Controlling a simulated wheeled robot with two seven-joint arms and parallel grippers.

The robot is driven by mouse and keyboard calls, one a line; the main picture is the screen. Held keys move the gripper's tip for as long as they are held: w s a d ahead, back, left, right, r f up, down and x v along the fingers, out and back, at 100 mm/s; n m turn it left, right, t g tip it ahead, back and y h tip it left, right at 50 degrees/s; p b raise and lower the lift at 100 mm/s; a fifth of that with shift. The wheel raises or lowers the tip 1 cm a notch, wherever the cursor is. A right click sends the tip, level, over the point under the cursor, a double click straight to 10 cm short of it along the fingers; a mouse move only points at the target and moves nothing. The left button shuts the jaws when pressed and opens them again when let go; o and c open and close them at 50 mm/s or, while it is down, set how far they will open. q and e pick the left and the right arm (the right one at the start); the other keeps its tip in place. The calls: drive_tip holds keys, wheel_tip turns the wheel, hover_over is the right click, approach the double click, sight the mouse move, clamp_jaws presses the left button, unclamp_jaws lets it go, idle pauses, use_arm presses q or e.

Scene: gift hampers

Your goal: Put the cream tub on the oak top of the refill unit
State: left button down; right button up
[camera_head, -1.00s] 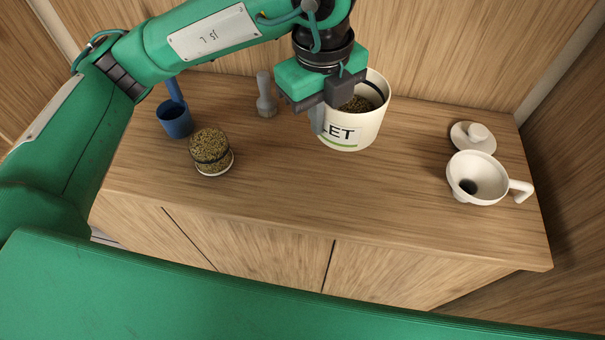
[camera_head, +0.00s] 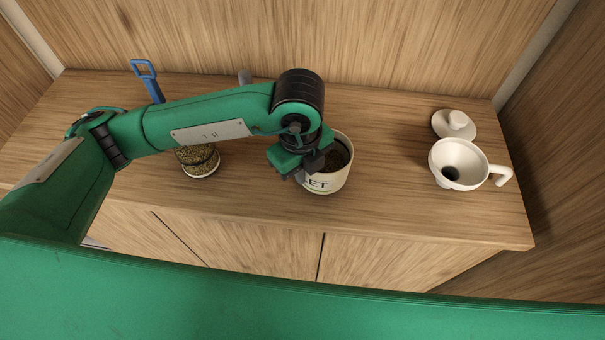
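The cream tub (camera_head: 335,180) is upright, with dark granular contents and a label whose visible letters end in "ET". It is low over the front middle of the oak top (camera_head: 400,205) and looks set on it; I cannot tell for sure whether its base touches. My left gripper (camera_head: 312,168) is at the tub's left rim and appears shut on its wall. The fingertips are partly hidden by the gripper body and arm. My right gripper is not in view.
A glass jar (camera_head: 200,162) of seeds stands left, partly behind my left arm. A blue scoop handle (camera_head: 147,80) and a grey tool (camera_head: 244,77) show behind the arm. A white funnel (camera_head: 458,164) and a white lid (camera_head: 454,125) lie right. The oak between tub and funnel is clear.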

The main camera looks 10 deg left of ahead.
use_arm(q)
drive_tip(key=shift+f, duration=1.1)
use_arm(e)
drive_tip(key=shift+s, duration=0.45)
use_arm(q)
drive_tip(key=shift+f, duration=0.15)
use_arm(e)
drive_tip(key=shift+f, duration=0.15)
use_arm(q)
drive_tip(key=c, duration=2.1)
unclamp_jaws()
drive_tip(key=o, duration=0.4)
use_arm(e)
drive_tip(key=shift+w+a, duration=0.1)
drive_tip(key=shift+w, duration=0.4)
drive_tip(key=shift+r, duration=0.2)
